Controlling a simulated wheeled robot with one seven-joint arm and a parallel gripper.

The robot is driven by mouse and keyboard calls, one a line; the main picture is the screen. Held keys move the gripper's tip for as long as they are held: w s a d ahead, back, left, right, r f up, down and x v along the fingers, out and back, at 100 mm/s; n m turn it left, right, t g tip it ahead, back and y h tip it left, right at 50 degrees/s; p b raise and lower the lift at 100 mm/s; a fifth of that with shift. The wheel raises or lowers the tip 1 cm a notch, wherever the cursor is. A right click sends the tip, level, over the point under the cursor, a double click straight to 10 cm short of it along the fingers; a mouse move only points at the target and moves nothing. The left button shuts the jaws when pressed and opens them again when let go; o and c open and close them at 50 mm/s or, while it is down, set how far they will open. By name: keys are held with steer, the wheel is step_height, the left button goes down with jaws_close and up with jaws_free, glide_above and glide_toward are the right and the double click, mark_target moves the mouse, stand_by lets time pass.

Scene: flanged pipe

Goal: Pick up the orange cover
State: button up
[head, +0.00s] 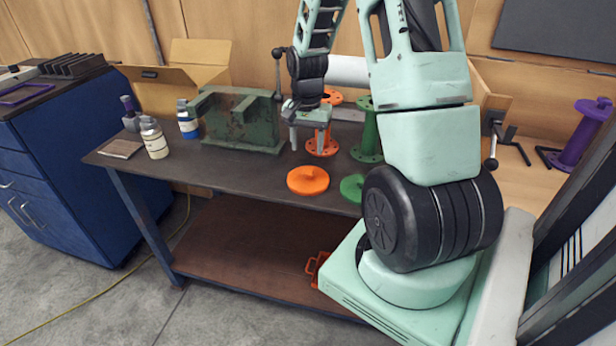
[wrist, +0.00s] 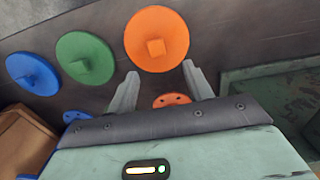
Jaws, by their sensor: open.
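The orange cover (head: 308,180) is a round disc with a small raised block in its middle. It lies flat near the front edge of the dark table. In the wrist view the orange cover (wrist: 157,40) shows whole, beyond the fingertips and centred between them. My gripper (head: 308,145) is above the table, behind the cover and apart from it. In the wrist view my gripper (wrist: 160,75) has its two fingers spread, with nothing held between them.
A green cover (head: 352,187) and a blue cover (wrist: 33,71) lie beside the orange one. Orange (head: 322,140) and green (head: 367,135) flanged pipes stand behind. A green vise-like block (head: 240,120) stands left. Bottles (head: 154,138) stand at the table's left end.

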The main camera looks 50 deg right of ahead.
mark_target(308, 171)
step_height(308, 171, down, 3)
steer(key=shift+s+a+f+p, duration=0.1)
steer(key=shift+f+p, duration=0.15)
steer(key=shift+f, duration=0.6)
steer(key=shift+s+a+f+p, duration=0.15)
steer(key=shift+f+p, duration=0.1)
steer(key=shift+f, duration=0.65)
steer(key=shift+s+a+f+p, duration=0.1)
steer(key=shift+f+p, duration=0.15)
steer(key=shift+f, duration=0.6)
steer(key=shift+c, duration=0.3)
steer(key=c, duration=1)
